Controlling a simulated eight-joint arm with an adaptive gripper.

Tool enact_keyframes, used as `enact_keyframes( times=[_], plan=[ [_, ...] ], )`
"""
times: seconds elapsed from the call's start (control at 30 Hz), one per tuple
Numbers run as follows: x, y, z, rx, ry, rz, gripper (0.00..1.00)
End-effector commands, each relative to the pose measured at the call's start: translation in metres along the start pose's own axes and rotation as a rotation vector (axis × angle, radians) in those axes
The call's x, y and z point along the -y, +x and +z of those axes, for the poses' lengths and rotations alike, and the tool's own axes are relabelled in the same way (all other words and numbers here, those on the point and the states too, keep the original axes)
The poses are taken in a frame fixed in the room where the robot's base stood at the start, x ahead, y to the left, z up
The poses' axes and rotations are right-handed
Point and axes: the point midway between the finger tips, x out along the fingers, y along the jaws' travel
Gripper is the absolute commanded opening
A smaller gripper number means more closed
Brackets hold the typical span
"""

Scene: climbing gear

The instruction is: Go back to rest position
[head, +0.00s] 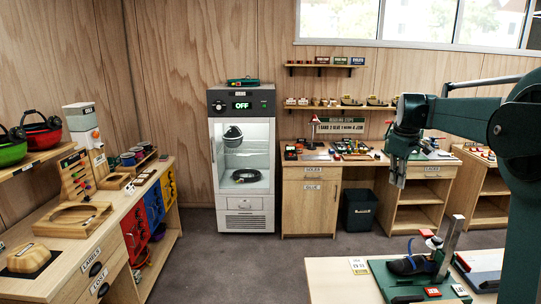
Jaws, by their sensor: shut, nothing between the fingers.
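My gripper (398,180) hangs from my dark green arm on the right side of the head view. It points down and its fingers are together with nothing between them. It is in the air, in front of the shelving unit at the back wall, and apart from everything around it. The forearm reaches in from the right edge. The fingertips are small in this view.
A table (325,280) at front right bears a green stand (432,272) with a dark shoe. A drying cabinet (241,165) marked OFF stands at the back. A workbench (308,205) is beside it. A counter (75,248) runs along the left. The middle floor is clear.

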Motion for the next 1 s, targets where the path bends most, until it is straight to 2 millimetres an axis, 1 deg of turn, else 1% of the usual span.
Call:
enact_keyframes(
  times=[0.03, 0.4, 0.7, 1.0],
  plan=[
    [0.011, -0.005, 0.002, -0.006, 0.008, 0.004, 0.0],
    [0.08, -0.036, 0.02, -0.059, 0.092, 0.033, 0.0],
    [0.138, -0.053, 0.04, -0.104, 0.159, 0.051, 0.0],
    [0.196, -0.063, 0.064, -0.151, 0.227, 0.065, 0.0]
  ],
)
